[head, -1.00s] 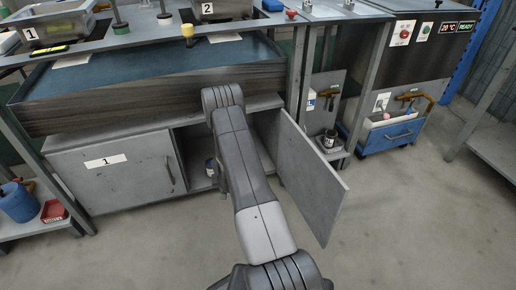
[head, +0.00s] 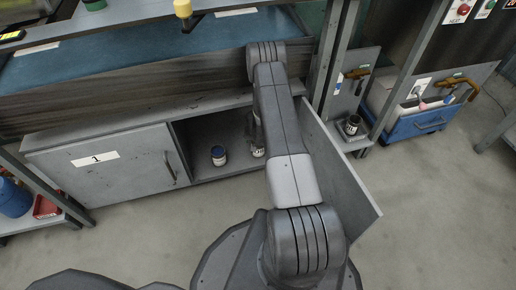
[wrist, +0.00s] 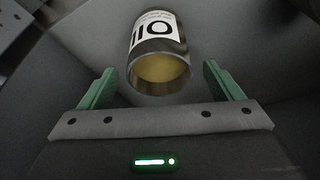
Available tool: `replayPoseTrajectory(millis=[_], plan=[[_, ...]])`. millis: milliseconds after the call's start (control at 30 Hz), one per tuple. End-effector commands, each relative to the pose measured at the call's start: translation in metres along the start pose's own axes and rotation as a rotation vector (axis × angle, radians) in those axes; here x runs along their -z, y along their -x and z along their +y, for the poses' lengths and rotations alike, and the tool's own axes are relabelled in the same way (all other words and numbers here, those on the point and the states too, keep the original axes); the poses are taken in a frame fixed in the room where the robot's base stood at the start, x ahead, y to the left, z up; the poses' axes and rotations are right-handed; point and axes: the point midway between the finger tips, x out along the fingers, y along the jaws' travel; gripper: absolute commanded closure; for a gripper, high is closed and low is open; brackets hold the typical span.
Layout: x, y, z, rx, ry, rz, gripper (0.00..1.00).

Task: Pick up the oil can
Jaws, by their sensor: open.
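The oil can (wrist: 158,42) shows in the wrist view as a metal cylinder with a white label reading OIL, upside down in the picture. Its round yellowish end faces the camera. My gripper (wrist: 157,74) is open, its green fingers apart on either side of the can's near end; I cannot tell whether either touches it. In the head view, a can with a pale label (head: 257,151) stands inside the open cabinet (head: 205,128), partly hidden by my arm. My fingers are hidden there.
A dark can with a blue top (head: 218,156) stands to the left in the cabinet. The open cabinet door (head: 345,185) is close to the right of my arm. The closed door marked 1 (head: 110,175) is at left. Another can (head: 352,125) stands on a right-hand shelf.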

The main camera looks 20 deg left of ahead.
Motion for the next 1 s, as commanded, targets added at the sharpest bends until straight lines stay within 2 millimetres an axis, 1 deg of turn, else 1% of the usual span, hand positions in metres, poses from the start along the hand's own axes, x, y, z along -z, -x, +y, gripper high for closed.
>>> replayPoseTrajectory(millis=[33, 100, 300, 600, 633, 933, 1000], plan=[[-0.003, -0.010, 0.001, -0.001, 0.001, -0.002, 0.14], [-0.005, -0.021, 0.001, -0.001, 0.000, -0.002, 0.14], [-0.004, -0.035, 0.000, 0.000, 0.000, -0.001, 0.14], [-0.003, -0.038, 0.000, 0.000, 0.001, 0.000, 0.14], [-0.003, -0.038, 0.000, 0.000, 0.001, 0.000, 0.16], [-0.003, -0.038, 0.000, 0.000, 0.001, 0.000, 0.75], [-0.003, -0.038, 0.000, 0.000, 0.000, 0.001, 0.75]])
